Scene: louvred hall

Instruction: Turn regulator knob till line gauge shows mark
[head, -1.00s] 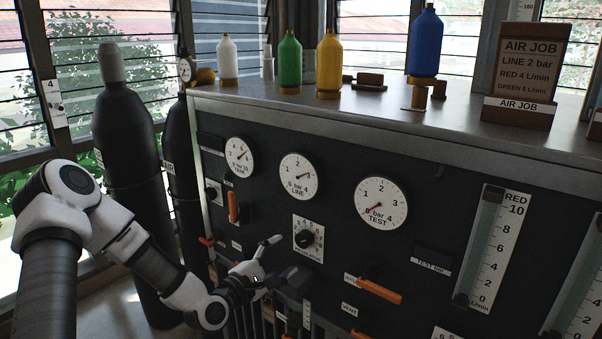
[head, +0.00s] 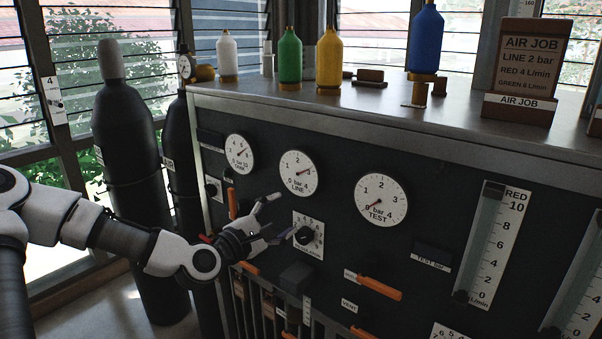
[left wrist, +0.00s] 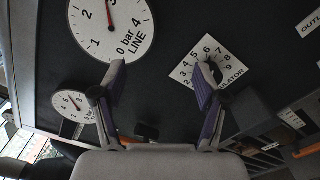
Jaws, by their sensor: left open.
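The regulator knob (head: 305,236) is a black knob on a white numbered plate on the dark panel. It also shows in the left wrist view (left wrist: 213,66), partly hidden behind one fingertip. The line gauge (head: 299,174) is a round white dial above it; its red needle points near 3. The gauge also fills the upper left of the left wrist view (left wrist: 110,30). My left gripper (head: 280,216) is open and empty, just left of the knob, with its fingers pointing towards the panel. Contact with the knob cannot be told. My right gripper is out of view.
A card (head: 530,60) on the bench top reads LINE 2 bar. The test gauge (head: 381,200) is right of the line gauge. Orange-handled valves (head: 379,288) stick out below. Black cylinders (head: 127,170) stand left of the panel. Bottles stand on top.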

